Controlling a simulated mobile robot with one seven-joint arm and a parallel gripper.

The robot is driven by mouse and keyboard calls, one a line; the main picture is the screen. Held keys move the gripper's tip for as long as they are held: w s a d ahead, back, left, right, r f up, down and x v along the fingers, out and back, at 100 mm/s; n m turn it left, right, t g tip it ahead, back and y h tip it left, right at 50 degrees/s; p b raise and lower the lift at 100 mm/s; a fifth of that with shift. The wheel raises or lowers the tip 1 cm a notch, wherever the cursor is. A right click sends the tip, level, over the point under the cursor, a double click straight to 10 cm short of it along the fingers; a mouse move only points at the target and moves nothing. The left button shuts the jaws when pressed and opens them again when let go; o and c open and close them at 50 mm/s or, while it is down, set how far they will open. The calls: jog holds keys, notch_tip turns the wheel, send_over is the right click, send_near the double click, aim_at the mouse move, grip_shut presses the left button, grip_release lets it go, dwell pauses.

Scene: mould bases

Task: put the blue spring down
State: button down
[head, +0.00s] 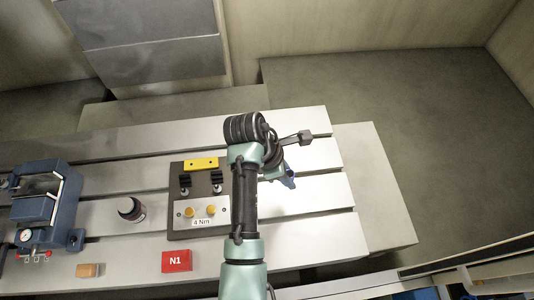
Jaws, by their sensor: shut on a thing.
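My gripper (284,171) hangs at the end of my arm, over the right part of the slotted table (325,190). A small blue shape at its lower end looks like the blue spring (288,182), with the gripper shut on it. It is too small to make out coils, and my arm hides part of the gripper. I cannot tell whether the spring touches the table top.
Left of my arm stands a dark plate (178,224) with a yellow bar, black clamps and knobs labelled "4 Nm". The table's right end is clear.

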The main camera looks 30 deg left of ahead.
aim_at(290, 196)
notch_tip(290, 196, down, 9)
jog(key=shift+f+p, duration=0.2)
jog(key=shift+p, duration=0.1)
jog(key=shift+f, duration=0.15)
jog(key=c, duration=0.6)
grip_release()
jog(key=shift+r, duration=0.2)
jog(key=v, duration=1.2)
